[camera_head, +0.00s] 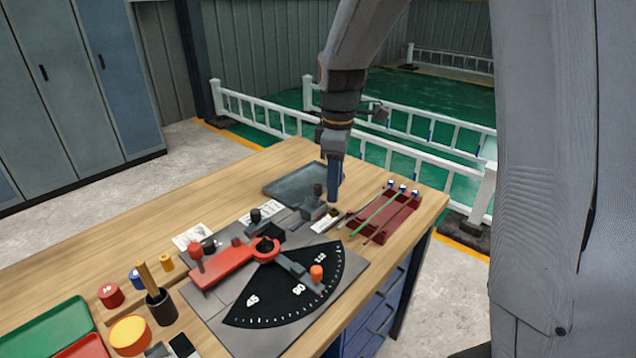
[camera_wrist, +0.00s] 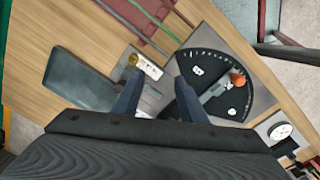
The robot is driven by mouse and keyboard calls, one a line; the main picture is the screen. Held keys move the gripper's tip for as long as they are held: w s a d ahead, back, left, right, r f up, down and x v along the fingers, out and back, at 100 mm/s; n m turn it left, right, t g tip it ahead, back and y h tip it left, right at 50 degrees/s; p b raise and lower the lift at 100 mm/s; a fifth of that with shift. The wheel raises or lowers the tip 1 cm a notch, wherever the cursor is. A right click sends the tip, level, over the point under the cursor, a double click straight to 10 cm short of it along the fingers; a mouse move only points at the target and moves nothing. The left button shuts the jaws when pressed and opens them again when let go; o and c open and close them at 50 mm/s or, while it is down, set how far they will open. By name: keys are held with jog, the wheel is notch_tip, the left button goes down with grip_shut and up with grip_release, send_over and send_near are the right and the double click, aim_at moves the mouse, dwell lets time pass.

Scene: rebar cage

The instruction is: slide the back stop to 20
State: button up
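A bending device with a black angle dial (camera_head: 290,287) and red lever (camera_head: 235,265) sits on the wooden bench. Behind the dial, a grey block (camera_head: 312,209) carries an upright dark knob (camera_head: 318,191); it looks like the back stop. A white scale label (camera_head: 325,223) lies beside it, its numbers too small to read. My gripper (camera_head: 333,198) points down close to the knob; whether they touch I cannot tell. In the wrist view my gripper (camera_wrist: 157,105) has its fingers apart, with the label (camera_wrist: 147,67) beyond them. The knob is not clearly visible there.
A grey tray (camera_head: 297,182) lies behind the block. A dark red rack (camera_head: 383,215) with rods stands to the right. An orange knob (camera_head: 316,272) rises from the dial. Several coloured pots and a green tray (camera_head: 45,335) occupy the left front.

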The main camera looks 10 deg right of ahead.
aim_at(318, 185)
jog(key=w+n, duration=0.2)
jog(key=w, duration=0.1)
jog(key=w+a+r+n, duration=0.1)
jog(key=w+n, duration=0.2)
jog(key=w+r+n, duration=0.1)
jog(key=w+n, duration=0.1)
jog(key=w, duration=0.1)
jog(key=shift+a+n+g+b, duration=0.25)
jog(key=shift+n+g+b, duration=0.05)
jog(key=shift+n, duration=0.1)
jog(key=shift+w+a+r+n, duration=0.1)
jog(key=shift+w+r+n, duration=0.05)
jog(key=shift+w+n, duration=0.4)
jog(key=shift+s+f+p, duration=0.1)
jog(key=shift+f+p, duration=0.95)
jog(key=shift+f, duration=2.8)
grip_shut()
